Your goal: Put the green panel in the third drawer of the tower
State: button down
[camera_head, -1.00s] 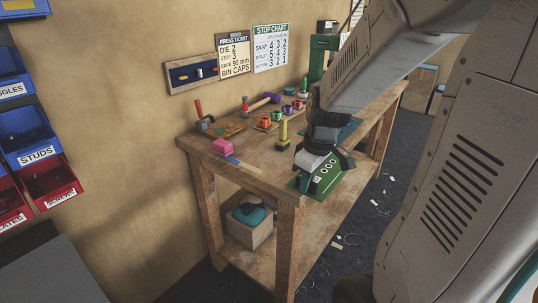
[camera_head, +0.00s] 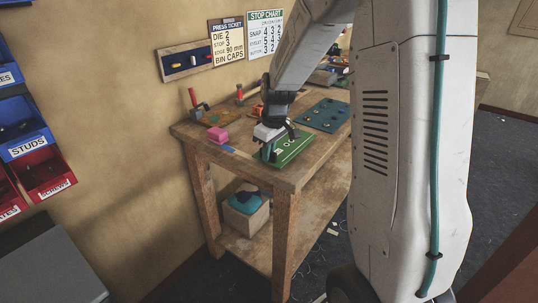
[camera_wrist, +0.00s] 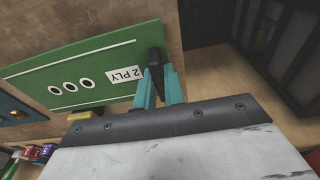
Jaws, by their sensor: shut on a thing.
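The green panel (camera_head: 293,148) has a row of dark-centred white holes and lies over the front end of the workbench. In the wrist view the panel (camera_wrist: 90,75) shows a white line and a "2 PLY" label. My gripper (camera_head: 268,150) is at the panel's near-left end. Its teal fingers (camera_wrist: 160,82) are closed around a black piece (camera_wrist: 155,58) at the panel's edge, by the label. I cannot tell if the panel touches the bench top. No drawer tower is clearly recognisable.
Blue and red bins (camera_head: 42,170) hang at left. A dark framed structure (camera_wrist: 275,40) stands at upper right in the wrist view.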

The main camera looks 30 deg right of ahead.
jog(key=shift+f, duration=0.6)
jog(key=shift+f, duration=0.15)
jog(key=c, duration=1.5)
grip_release()
